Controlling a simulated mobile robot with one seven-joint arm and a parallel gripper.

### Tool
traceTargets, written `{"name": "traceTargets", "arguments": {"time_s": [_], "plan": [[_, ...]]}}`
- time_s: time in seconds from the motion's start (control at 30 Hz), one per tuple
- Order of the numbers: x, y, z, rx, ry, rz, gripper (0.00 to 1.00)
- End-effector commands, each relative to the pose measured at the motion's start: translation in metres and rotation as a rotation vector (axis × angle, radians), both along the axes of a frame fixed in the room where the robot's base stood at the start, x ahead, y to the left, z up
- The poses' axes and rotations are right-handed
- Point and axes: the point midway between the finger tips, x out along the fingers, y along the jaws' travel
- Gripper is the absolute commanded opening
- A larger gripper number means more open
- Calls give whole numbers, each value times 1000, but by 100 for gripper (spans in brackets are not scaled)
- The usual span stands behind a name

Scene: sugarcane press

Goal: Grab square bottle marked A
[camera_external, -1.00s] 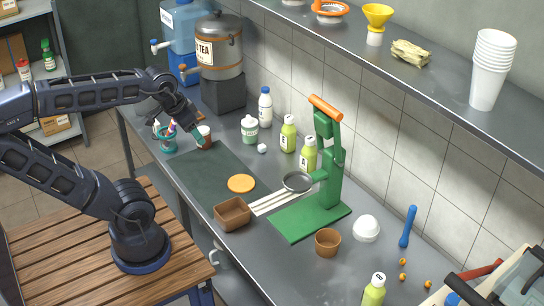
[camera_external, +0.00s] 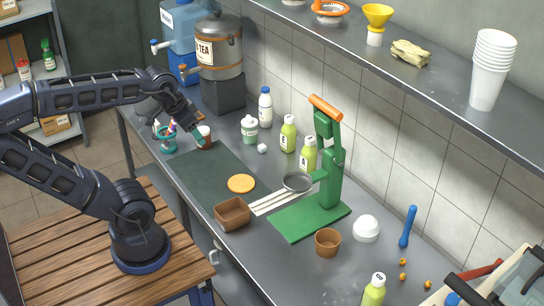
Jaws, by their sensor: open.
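I cannot make out a letter A on any bottle. Two yellow-green bottles with white caps and dark letters on white labels stand by the tiled wall, one farther back (camera_external: 288,135) and one beside the press (camera_external: 308,156). A third yellow-green bottle (camera_external: 373,293) stands at the front edge of the picture, partly cut off, with a dark mark on its cap.
A green press (camera_external: 328,185) with an orange handle stands mid-counter. A white-and-green bottle (camera_external: 249,130) and a blue-capped white bottle (camera_external: 265,108) stand near the wall. A teal pen holder (camera_external: 168,145) is left of my gripper. A dark mat (camera_external: 205,168) is mostly clear. A shelf (camera_external: 440,88) overhangs the counter.

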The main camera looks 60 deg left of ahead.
Motion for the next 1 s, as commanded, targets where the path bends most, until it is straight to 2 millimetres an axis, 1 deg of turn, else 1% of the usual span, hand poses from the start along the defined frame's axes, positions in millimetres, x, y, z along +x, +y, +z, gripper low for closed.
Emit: {"name": "traceTargets", "arguments": {"time_s": [0.07, 0.17, 0.27, 0.47, 0.63, 0.87, 1.0], "plan": [[1, 0, 0, 1, 0, -1, 60], [9, 0, 0, 13, 2, -4, 60], [27, -1, 1, 37, 6, -16, 60], [79, -2, -5, 94, 17, -61, 60], [125, 0, -15, 128, 25, -108, 60], [187, 5, -38, 150, 35, -175, 60], [224, 10, -56, 150, 37, -217, 60]]}}
